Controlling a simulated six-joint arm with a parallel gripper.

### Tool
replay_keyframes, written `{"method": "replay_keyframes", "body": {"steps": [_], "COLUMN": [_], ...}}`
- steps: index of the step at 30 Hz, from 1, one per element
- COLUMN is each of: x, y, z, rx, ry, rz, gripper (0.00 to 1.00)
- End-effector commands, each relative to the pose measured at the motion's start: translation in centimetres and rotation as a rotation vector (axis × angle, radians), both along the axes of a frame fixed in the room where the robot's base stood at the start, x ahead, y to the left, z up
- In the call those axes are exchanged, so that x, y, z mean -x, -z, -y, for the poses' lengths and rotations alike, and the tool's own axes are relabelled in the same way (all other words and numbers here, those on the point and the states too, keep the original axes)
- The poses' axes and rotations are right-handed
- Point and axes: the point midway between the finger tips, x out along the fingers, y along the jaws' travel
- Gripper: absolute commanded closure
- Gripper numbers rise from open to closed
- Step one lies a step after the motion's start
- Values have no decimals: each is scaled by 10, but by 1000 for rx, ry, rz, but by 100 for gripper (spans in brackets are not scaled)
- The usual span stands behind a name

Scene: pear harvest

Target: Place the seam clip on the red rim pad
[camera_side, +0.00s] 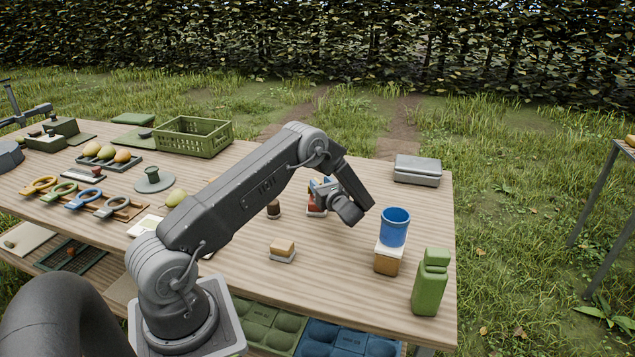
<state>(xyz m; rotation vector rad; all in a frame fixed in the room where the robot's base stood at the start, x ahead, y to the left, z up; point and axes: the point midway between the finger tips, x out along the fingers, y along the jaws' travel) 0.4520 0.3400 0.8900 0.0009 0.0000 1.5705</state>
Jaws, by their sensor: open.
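My gripper (333,190) is low over the table, right of its middle, at the end of my bent arm. The wrist covers part of it, so its fingers are hard to make out; it is open. A red and white block (316,210) with blue above it stands right beside the gripper, partly hidden by it. Red shows on this block, but I cannot tell whether it is the red rim pad. I cannot pick out the seam clip for certain. I cannot tell whether the gripper touches the block.
A blue cup (395,228) stands on a white and tan block (388,262), with a green bottle (430,283) nearby. A small tan block (283,249) and brown jar (273,209) stand nearer the middle. A grey case (417,170) and green crate (193,136) sit at the back.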

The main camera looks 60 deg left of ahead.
Motion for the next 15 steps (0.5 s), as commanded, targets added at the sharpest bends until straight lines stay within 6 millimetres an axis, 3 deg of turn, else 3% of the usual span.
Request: {"method": "replay_keyframes", "body": {"steps": [3,9,15], "x": [-1,0,0], "y": [0,-45,-66], "z": [28,22,22], "rx": [0,-1,1], "ry": [5,-1,-1], "rz": [-1,4,2], "gripper": [59,59,59]}}
